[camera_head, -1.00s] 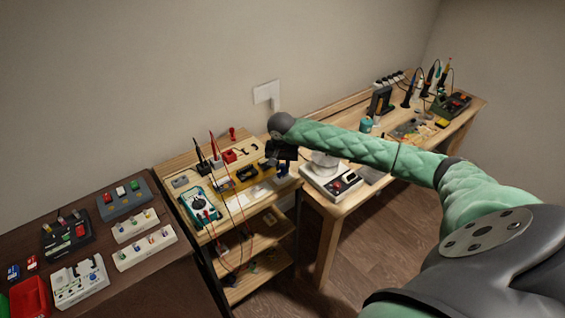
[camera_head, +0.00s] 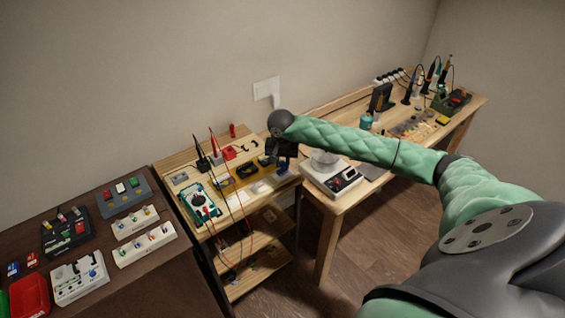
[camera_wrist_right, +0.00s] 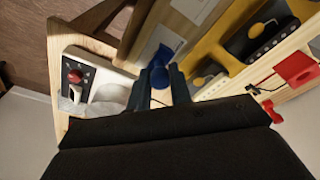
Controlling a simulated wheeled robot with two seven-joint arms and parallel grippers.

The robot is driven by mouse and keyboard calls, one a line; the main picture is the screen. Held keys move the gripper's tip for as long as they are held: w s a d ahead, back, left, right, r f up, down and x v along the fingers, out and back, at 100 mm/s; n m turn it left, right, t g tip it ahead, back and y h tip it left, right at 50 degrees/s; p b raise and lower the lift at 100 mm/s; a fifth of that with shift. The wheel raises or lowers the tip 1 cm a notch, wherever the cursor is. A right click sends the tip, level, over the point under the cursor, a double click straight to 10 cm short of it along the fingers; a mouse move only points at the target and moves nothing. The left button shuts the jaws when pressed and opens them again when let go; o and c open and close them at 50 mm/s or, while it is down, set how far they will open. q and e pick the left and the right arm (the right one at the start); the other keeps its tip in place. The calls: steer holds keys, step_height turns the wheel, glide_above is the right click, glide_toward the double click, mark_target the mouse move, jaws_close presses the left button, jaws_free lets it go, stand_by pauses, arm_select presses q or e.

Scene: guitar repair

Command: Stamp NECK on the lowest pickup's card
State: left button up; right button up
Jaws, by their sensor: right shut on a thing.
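My right gripper (camera_head: 281,158) is over the right end of the wooden shelf top. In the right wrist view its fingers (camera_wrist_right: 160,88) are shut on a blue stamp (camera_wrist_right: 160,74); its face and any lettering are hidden. A pale card (camera_wrist_right: 163,48) lies just beyond the stamp; whether they touch is unclear. Dark pickups (camera_wrist_right: 268,37) sit in a yellow holder (camera_wrist_right: 205,45) beside it. In the head view the yellow holder (camera_head: 226,187) and white cards (camera_head: 262,187) are small, and card text is unreadable. My left gripper is not in view.
A white scale-like device (camera_head: 331,180) stands on the bench to the right. A teal-edged meter (camera_head: 199,204) and thin red leads are at the shelf's left. A red block (camera_head: 229,154) stands behind the holder. A dark table with parts is at far left.

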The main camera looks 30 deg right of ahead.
steer(key=shift+f+b, duration=0.4)
steer(key=shift+f, duration=0.05)
stand_by(0.8)
steer(key=shift+r, duration=0.1)
steer(key=shift+r+p, duration=0.3)
steer(key=shift+r, duration=3.15)
